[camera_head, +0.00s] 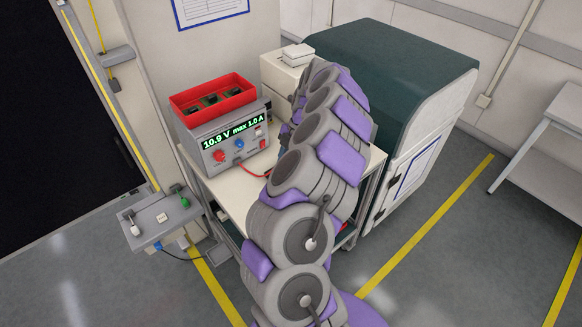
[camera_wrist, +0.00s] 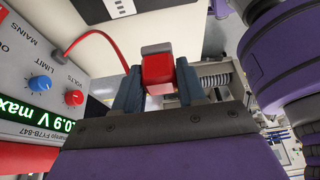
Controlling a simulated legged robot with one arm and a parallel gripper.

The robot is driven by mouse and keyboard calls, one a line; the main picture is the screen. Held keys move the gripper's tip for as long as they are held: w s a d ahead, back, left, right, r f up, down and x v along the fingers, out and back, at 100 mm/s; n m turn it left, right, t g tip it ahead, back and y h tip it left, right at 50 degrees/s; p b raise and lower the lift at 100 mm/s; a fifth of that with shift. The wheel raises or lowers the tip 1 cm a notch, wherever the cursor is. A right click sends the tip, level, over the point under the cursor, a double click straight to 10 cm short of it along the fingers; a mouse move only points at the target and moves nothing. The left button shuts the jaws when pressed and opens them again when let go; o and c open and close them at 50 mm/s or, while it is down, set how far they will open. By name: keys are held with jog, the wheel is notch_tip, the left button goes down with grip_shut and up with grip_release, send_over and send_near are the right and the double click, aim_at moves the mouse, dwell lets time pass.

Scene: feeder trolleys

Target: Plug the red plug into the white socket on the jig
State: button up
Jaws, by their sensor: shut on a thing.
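The red plug (camera_wrist: 157,72) is held between the two fingers of my gripper (camera_wrist: 158,84) in the wrist view. A red cable (camera_wrist: 95,35) arcs near the plug to the power supply; part of its run is hidden. In the head view my arm covers the gripper and the plug, and only a short piece of red cable (camera_head: 253,172) shows on the trolley top. I cannot make out the white socket or the jig for certain in either view.
The power supply (camera_head: 228,143) stands on the trolley (camera_head: 228,192) with a red bin (camera_head: 212,97) on top. It also shows in the wrist view (camera_wrist: 30,80). A green-topped cabinet (camera_head: 400,62) stands to the right. A grey shelf (camera_head: 148,235) with small fittings is at left.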

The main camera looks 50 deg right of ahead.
jog(key=w+d, duration=0.1)
jog(key=w, duration=0.1)
jog(key=w+d, duration=0.2)
jog(key=shift+w+d+b, duration=0.25)
jog(key=shift+w+b, duration=0.05)
jog(key=shift+b, duration=0.05)
jog(key=shift+f, duration=0.15)
dwell(0.3)
jog(key=shift+f+b, duration=1.35)
jog(key=shift+b, duration=0.45)
jog(key=shift+f, duration=0.15)
jog(key=shift+w+a+f+b, duration=0.15)
jog(key=shift+f+b, duration=0.55)
jog(key=shift+f, duration=0.75)
jog(key=shift+s+a+f+b, duration=0.1)
jog(key=shift+a+f+b, duration=0.15)
jog(key=shift+f+b, duration=0.8)
jog(key=shift+f+p, duration=0.35)
jog(key=shift+p, duration=0.05)
